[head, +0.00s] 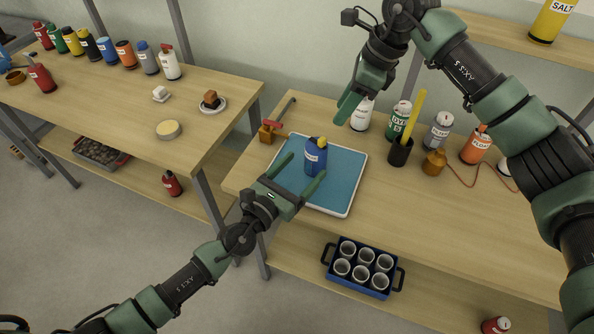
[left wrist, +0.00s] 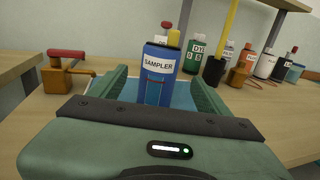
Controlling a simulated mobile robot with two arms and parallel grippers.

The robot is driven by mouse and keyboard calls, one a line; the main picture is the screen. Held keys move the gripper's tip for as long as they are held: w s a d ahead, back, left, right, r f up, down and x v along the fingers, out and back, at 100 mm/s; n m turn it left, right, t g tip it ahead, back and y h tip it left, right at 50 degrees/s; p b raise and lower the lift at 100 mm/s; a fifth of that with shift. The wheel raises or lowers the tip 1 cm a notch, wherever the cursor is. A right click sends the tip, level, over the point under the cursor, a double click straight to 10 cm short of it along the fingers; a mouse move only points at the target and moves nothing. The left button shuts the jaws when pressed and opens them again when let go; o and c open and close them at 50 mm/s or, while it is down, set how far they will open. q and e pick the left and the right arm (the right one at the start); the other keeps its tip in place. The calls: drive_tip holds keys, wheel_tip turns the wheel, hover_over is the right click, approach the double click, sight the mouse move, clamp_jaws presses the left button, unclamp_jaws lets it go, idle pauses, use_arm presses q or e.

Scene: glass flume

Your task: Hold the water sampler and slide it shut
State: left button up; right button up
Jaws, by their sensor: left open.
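The water sampler (head: 316,160) is a blue upright bottle with a white label and a yellow knob on top. It stands on a blue mat with a white rim (head: 350,180). In the left wrist view the sampler (left wrist: 158,78) appears between my left fingers, with clear gaps on both sides. My left gripper (head: 303,168) is open and low over the mat's near left side, its fingers pointing at the sampler. My right gripper (head: 349,106) hangs above and behind the sampler, clear of it, fingers downward; its finger gap is hidden by the viewing angle.
An orange tap with a red handle (head: 268,132) stands left of the mat. A white bottle (head: 362,114), a green container (head: 398,120) and a dark cup with a yellow stick (head: 400,152) stand behind and right. A blue crate of cups (head: 362,268) sits on the lower shelf.

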use_arm(q)
drive_tip(key=x, duration=0.6)
drive_tip(key=shift+w+d, duration=0.1)
drive_tip(key=shift+w, duration=0.2)
drive_tip(key=c, duration=1.6)
use_arm(e)
drive_tip(key=shift+o, duration=0.4)
drive_tip(key=m+t+y, duration=0.6)
drive_tip(key=t, duration=0.2)
approach(323, 139)
drive_tip(key=x, duration=1)
drive_tip(key=shift+w+a, duration=0.1)
drive_tip(key=shift+w, duration=0.05)
